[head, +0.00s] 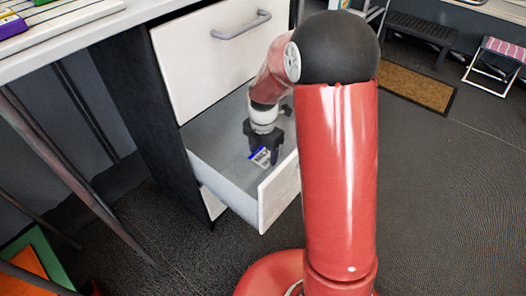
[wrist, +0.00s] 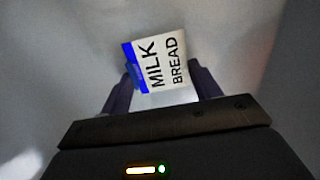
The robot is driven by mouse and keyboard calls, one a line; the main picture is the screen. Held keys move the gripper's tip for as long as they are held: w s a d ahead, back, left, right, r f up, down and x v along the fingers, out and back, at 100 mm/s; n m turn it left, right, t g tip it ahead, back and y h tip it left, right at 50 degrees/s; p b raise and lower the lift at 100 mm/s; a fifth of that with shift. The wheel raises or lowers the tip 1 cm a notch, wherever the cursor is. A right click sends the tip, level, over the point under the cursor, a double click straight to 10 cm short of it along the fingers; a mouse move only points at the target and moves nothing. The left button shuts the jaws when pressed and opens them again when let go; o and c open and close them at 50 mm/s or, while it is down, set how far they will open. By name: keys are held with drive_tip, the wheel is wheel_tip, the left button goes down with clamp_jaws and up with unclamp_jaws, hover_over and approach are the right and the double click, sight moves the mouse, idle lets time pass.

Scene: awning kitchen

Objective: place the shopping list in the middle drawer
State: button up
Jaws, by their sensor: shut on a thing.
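The shopping list (wrist: 160,62) is a small white card with a blue edge and the words MILK and BREAD in the wrist view. It also shows small in the head view (head: 261,157). My gripper (wrist: 163,85) is shut on the shopping list, with a dark finger on each side of it. In the head view my gripper (head: 262,152) points down inside the open middle drawer (head: 217,177), between its walls. I cannot tell whether the list touches the drawer floor.
The closed upper drawer (head: 215,65) with a grey handle (head: 241,25) sits right above the open one. A lower drawer (head: 212,203) shows beneath. A table (head: 60,45) is at left. Dark floor lies clear at right, with a brown mat (head: 418,87) and a stool (head: 497,60).

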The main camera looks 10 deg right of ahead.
sight(263, 157)
drive_tip(key=o, duration=0.9)
drive_tip(key=shift+o, duration=0.2)
wheel_tip(263, 157, up, 12)
drive_tip(key=p, duration=0.3)
drive_tip(key=s+r+m+t, duration=0.2)
drive_tip(key=s+r+m, duration=0.4)
drive_tip(key=s+m, duration=0.5)
drive_tip(key=s+r+m+t, duration=0.3)
drive_tip(key=s+r+m, duration=0.2)
drive_tip(key=s+m, duration=0.6)
drive_tip(key=d+m, duration=0.1)
drive_tip(key=m, duration=0.2)
drive_tip(key=shift+s+r+t, duration=0.3)
drive_tip(key=shift+r, duration=0.1)
